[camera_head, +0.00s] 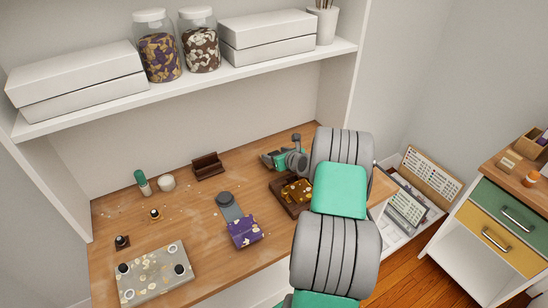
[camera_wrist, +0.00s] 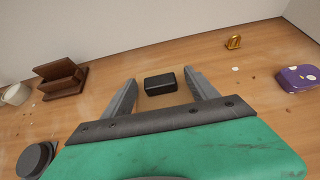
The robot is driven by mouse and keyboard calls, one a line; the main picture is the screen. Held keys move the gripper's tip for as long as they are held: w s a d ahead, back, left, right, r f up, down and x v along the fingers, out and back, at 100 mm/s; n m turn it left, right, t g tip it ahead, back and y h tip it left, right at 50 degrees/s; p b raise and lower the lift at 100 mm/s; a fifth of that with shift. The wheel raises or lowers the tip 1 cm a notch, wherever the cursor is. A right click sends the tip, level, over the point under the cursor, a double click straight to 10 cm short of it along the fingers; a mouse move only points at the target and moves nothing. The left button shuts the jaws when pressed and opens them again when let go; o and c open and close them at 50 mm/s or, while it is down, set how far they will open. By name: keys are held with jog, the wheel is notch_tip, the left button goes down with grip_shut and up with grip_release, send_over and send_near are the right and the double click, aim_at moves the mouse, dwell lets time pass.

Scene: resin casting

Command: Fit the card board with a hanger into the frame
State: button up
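In the head view my gripper (camera_head: 270,160) is at the back right of the desk. A dark brown square piece (camera_head: 284,200) with gold-brown pieces on it lies below my gripper, partly hidden by my arm. I cannot tell whether it is the frame.
A brown wooden stand (camera_head: 208,166), a white pot (camera_head: 166,183), a green-capped bottle (camera_head: 142,182), a purple patterned piece (camera_head: 244,232) and a speckled board (camera_head: 158,276) are on the desk. A shelf (camera_head: 180,94) hangs above. The wrist view shows a small gold object (camera_wrist: 233,42).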

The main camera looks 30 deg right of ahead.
jog(key=c, duration=1.4)
jog(key=shift+o, duration=0.2)
